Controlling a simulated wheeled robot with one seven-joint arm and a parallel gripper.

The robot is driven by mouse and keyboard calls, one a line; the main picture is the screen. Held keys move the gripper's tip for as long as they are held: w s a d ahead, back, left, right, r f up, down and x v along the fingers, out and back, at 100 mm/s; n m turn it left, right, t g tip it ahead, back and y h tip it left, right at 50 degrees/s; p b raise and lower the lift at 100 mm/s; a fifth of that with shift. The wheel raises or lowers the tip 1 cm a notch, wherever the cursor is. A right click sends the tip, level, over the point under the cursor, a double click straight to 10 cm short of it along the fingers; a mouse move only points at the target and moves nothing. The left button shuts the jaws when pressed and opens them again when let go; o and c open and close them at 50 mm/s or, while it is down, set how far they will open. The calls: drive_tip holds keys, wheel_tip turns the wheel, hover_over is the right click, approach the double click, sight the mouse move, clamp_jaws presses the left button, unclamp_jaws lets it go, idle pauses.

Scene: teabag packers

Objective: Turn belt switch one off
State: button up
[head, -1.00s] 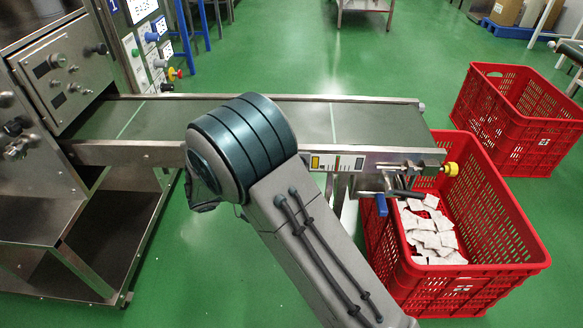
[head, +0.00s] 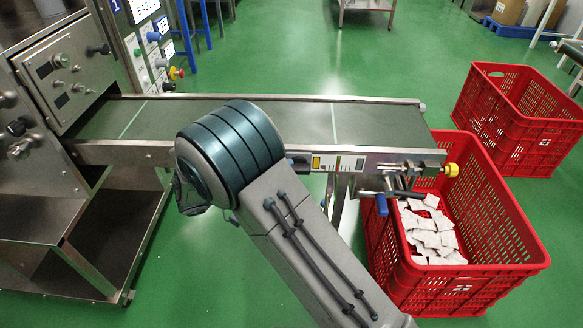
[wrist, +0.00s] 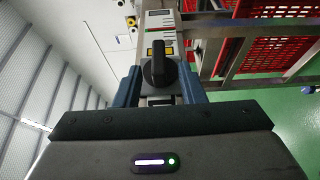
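Belt switch one appears in the wrist view as a black rotary knob (wrist: 158,69) on a pale panel with yellow marks (wrist: 156,49). My gripper (wrist: 160,86) is open, its two blue-grey fingers on either side of the knob. Some space shows between the knob and each finger; I cannot tell whether either touches it. In the head view a dark part of the switch (head: 300,163) shows at the conveyor's near side, just right of my arm.
The conveyor belt (head: 380,122) runs from the steel machine (head: 70,75) at left. A red crate with white teabags (head: 490,220) stands under its right end. An empty red crate (head: 520,135) stands behind. Green floor is open in front at left.

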drive_tip(key=p+v, duration=0.2)
drive_tip(key=v, duration=0.9)
drive_tip(key=s+d+r+m+g+y+p, duration=0.2)
drive_tip(key=d+r+g+y+p, duration=0.55)
drive_tip(key=d+r+p, duration=0.9)
drive_tip(key=s+d+r+t+y+p, duration=0.1)
drive_tip(key=s+d+r+y+p, duration=0.2)
drive_tip(key=r, duration=0.4)
drive_tip(key=s+d+r+m+t+y+p, duration=0.1)
drive_tip(key=s+d+r+y+p, duration=0.2)
drive_tip(key=r+p, duration=0.4)
drive_tip(key=s+d+r+m+t+y+p, duration=0.1)
drive_tip(key=s+d+r+y+p, duration=0.2)
drive_tip(key=r, duration=0.5)
drive_tip(key=s+d+p, duration=0.1)
drive_tip(key=s+d, duration=0.1)
drive_tip(key=s, duration=0.1)
drive_tip(key=shift+d+r+t+p, duration=0.35)
drive_tip(key=shift+r+p, duration=0.05)
